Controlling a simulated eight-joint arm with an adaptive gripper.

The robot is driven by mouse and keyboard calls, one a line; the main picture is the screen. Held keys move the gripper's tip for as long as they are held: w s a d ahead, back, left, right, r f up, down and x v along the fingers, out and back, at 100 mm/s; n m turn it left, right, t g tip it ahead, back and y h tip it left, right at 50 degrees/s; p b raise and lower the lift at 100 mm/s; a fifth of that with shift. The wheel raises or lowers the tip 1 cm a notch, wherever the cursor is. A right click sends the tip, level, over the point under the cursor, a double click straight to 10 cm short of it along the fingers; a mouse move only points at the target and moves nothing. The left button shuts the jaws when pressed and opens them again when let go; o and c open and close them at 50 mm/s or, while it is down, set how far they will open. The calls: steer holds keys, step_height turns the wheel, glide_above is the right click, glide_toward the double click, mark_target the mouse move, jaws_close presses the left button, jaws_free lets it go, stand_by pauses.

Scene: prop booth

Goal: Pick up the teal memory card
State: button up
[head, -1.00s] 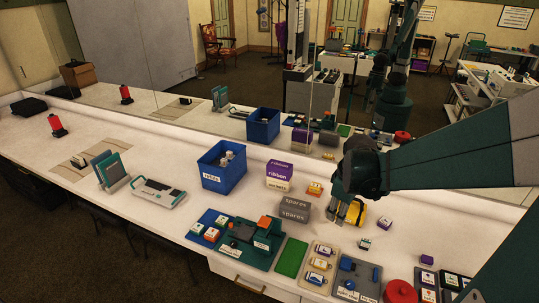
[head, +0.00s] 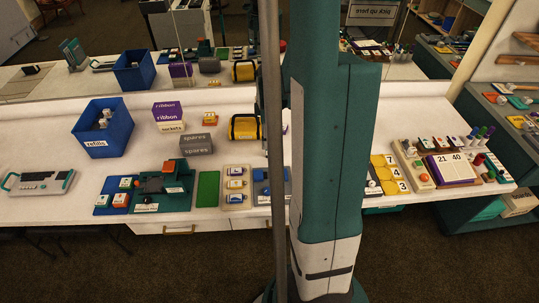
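I cannot make out a teal memory card for certain. Several small white-faced pieces lie on a blue tray (head: 101,210) at the left of the counter. One of them (head: 126,183) has a bluish or teal mark, too small to read, and another (head: 120,200) is orange. My gripper is not in view. My teal arm stands upright across the middle of the head view and hides the counter behind it, including the spot where small loose blocks lay earlier.
A blue refills bin (head: 103,136), purple ribbon box (head: 168,110), grey spares box (head: 197,145) and yellow case (head: 244,127) stand on the white counter (head: 60,205). A green machine (head: 165,183) and green mat (head: 208,188) lie in front. A mirror runs behind.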

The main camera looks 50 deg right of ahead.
mark_target(270, 154)
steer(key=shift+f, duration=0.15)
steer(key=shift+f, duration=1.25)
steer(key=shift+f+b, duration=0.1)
steer(key=shift+b, duration=0.2)
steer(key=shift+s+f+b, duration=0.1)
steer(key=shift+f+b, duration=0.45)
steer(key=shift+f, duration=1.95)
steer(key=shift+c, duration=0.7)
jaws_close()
